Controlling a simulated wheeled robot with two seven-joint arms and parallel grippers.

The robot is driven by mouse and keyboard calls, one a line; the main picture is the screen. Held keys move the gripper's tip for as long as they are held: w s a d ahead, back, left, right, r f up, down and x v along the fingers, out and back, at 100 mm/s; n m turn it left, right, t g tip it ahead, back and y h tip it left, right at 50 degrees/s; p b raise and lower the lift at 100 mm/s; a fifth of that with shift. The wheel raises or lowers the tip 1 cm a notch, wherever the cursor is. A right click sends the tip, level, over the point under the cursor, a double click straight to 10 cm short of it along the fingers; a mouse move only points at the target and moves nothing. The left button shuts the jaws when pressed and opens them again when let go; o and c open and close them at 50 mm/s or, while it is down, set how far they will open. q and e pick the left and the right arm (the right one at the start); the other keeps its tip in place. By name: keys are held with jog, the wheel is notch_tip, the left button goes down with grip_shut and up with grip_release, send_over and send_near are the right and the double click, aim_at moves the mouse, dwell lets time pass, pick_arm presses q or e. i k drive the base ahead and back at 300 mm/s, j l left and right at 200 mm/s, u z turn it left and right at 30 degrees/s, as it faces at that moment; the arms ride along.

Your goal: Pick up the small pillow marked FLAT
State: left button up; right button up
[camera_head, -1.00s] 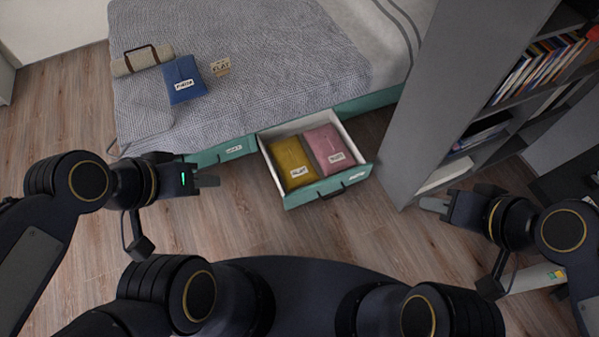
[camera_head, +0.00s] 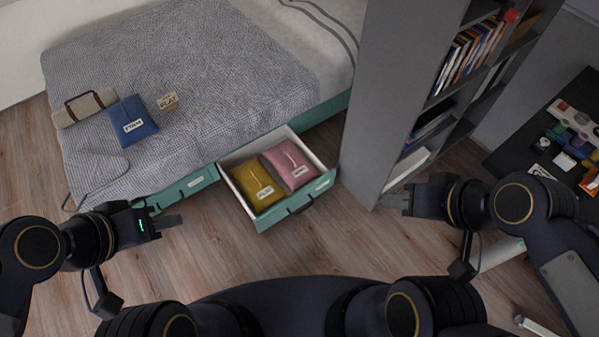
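A small tan piece (camera_head: 168,102) lies on the bed; its label appears to read FLAT, but it is too small to tell whether it is a pillow or a card. A blue pillow (camera_head: 131,113) beside it has a label that seems to read FIRM. A yellow pillow (camera_head: 252,181) and a pink pillow (camera_head: 284,158) lie in the open drawer; I cannot read their labels clearly. My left gripper (camera_head: 168,222) is above the floor, left of the drawer. My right gripper (camera_head: 397,201) is in front of the bookshelf. Both look empty; their finger gaps are not clear.
The drawer (camera_head: 296,206) sticks out from under the bed (camera_head: 260,60). The floor before the drawer is clear.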

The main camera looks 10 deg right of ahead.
aim_at(261, 190)
jog(key=i+l, duration=0.1)
jog(key=i, duration=0.35)
jog(key=i+l+u, duration=0.1)
jog(key=i+u, duration=0.15)
jog(key=u, duration=0.2)
jog(key=i+l+u, duration=0.2)
jog(key=u, duration=0.25)
jog(key=i+u, duration=0.1)
jog(key=u, duration=0.95)
